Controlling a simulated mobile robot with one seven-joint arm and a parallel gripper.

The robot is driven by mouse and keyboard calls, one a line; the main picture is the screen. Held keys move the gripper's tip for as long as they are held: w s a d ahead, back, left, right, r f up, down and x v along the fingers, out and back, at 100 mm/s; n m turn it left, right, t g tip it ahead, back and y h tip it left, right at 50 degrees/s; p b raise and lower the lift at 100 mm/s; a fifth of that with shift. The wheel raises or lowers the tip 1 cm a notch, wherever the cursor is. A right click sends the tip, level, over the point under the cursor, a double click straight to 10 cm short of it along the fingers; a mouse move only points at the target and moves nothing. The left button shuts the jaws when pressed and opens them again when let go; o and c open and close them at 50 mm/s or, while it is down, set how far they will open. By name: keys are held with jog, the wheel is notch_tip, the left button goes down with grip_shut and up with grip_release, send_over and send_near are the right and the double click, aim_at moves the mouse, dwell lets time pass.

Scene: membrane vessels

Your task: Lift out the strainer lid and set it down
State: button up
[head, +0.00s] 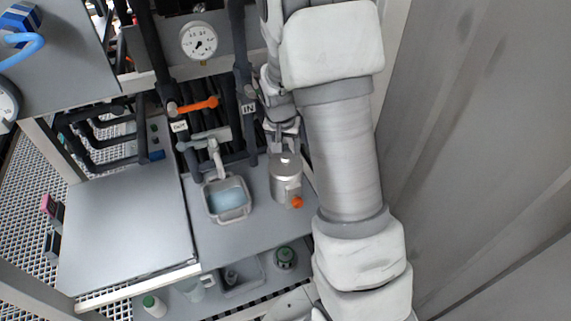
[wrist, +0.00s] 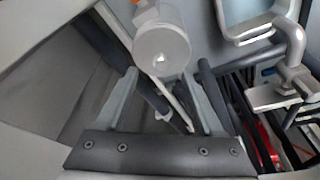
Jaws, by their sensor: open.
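The strainer vessel (head: 286,190) is a grey metal cylinder with an orange knob low on its front. It stands upright on the grey counter (head: 245,232). Its round strainer lid (head: 285,161) sits on top with a small pale knob at its centre. In the wrist view the lid (wrist: 161,42) shows from above, just beyond my fingertips. My gripper (head: 284,140) is behind the lid in the head view. In the wrist view my gripper (wrist: 161,73) is open, its two fingers apart, with nothing held between them. The vessel's inside is hidden.
A square basin (head: 228,216) with blue liquid stands left of the vessel under a tap (head: 213,148). Pipes with an orange handle (head: 198,104) rise behind. A flat grey panel (head: 125,225) at left is clear. A lower shelf holds a green-capped bottle (head: 154,306) and a jug (head: 195,288).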

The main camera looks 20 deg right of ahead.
aim_at(286, 157)
jog(key=shift+w+p+x, duration=0.15)
jog(key=shift+p+x, duration=0.1)
jog(key=shift+x, duration=1.1)
jog(key=shift+w+p+x, duration=0.2)
jog(key=shift+x, duration=1.2)
jog(key=shift+d+r, duration=0.1)
grip_shut()
